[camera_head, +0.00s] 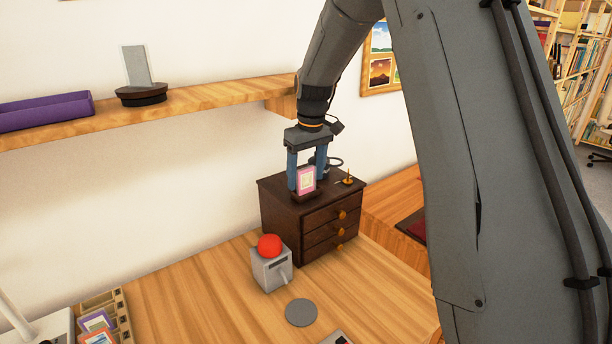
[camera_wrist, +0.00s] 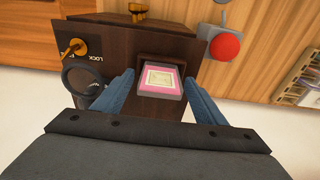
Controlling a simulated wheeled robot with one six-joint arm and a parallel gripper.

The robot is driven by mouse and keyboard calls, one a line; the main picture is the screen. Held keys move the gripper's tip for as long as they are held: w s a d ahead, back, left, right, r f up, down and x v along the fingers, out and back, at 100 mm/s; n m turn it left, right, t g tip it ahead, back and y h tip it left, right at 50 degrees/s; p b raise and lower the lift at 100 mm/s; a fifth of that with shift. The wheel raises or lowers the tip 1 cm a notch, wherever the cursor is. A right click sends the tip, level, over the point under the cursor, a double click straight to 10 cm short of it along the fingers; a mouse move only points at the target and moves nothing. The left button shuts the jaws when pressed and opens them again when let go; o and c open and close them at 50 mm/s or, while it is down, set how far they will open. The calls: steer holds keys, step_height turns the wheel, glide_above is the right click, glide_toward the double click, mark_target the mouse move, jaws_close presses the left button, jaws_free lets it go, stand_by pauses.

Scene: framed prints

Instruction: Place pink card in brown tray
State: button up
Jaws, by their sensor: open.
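The pink card (camera_head: 306,180) stands upright in a small dark holder (camera_head: 303,196) on top of the dark brown drawer cabinet (camera_head: 284,228). In the wrist view the pink card (camera_wrist: 161,80) shows a pale square print on its face. My gripper (camera_head: 307,182) points down over the cabinet, with one blue finger on each side of the card. In the wrist view my gripper (camera_wrist: 160,90) is open, with gaps between the fingers and the card. A tray in the lower left of the head view (camera_head: 124,318) looks light brown and holds several cards; I cannot tell if it is the brown tray.
A key-like lock piece (camera_head: 348,178) and a dark ring (camera_wrist: 84,80) are on the cabinet top. A grey box with a red button (camera_head: 269,245) and a grey disc (camera_head: 300,312) are on the desk. A wooden shelf (camera_head: 200,98) runs along the wall.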

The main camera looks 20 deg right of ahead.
step_height(320, 180, up, 12)
steer(key=s+b, duration=0.1)
steer(key=b, duration=0.2)
steer(key=s+f+m, duration=0.2)
steer(key=s+f, duration=0.8)
steer(key=s, duration=0.4)
steer(key=s+f+m, duration=0.2)
steer(key=s+f, duration=0.9)
steer(key=s, duration=0.4)
steer(key=shift+h, duration=0.3)
